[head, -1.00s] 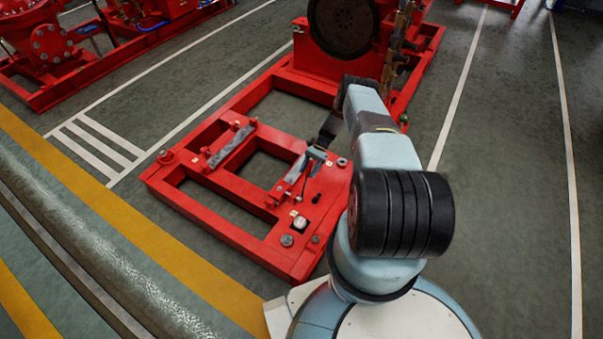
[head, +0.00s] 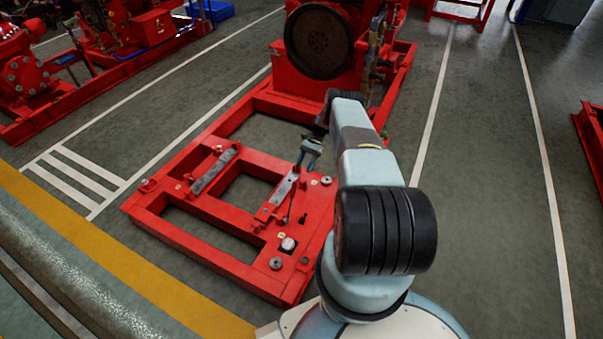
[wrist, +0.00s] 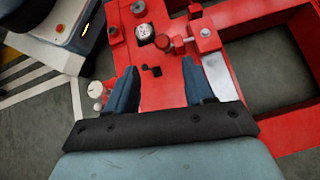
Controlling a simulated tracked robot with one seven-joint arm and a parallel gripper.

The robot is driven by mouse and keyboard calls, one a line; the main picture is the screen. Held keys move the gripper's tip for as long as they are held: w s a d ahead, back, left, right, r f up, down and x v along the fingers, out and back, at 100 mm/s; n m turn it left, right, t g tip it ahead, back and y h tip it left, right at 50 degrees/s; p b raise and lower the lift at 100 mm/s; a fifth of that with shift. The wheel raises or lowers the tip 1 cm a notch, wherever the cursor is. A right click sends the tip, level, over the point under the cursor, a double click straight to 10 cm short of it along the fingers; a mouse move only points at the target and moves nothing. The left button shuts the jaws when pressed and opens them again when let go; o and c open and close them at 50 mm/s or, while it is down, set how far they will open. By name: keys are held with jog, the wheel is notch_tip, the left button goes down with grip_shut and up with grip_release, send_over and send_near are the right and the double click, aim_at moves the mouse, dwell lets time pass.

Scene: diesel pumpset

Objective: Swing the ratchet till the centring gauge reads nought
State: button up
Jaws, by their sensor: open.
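The gauge (head: 288,244) is a small round pale dial in a dark square mount near the front corner of the red base frame (head: 215,222). In the wrist view its dial (wrist: 145,33) is at the top, too small to read. A thin dark upright rod (head: 290,209), possibly the ratchet handle, stands behind the gauge beside a grey pad. My gripper (head: 302,166) is open and empty above the back end of that pad. In the wrist view its two blue fingers (wrist: 162,78) are spread wide, with small black knobs (wrist: 151,71) beyond, between them.
A red screw block (wrist: 186,43) is beside the gauge. The red engine with a dark flywheel (head: 318,40) stands behind. Floor to the right is clear up to another red frame (head: 590,130).

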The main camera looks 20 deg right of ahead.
jog(key=shift+w+d+r, duration=0.1)
jog(key=shift+d+r, duration=0.05)
jog(key=shift+d, duration=0.1)
jog(key=shift+c, duration=0.4)
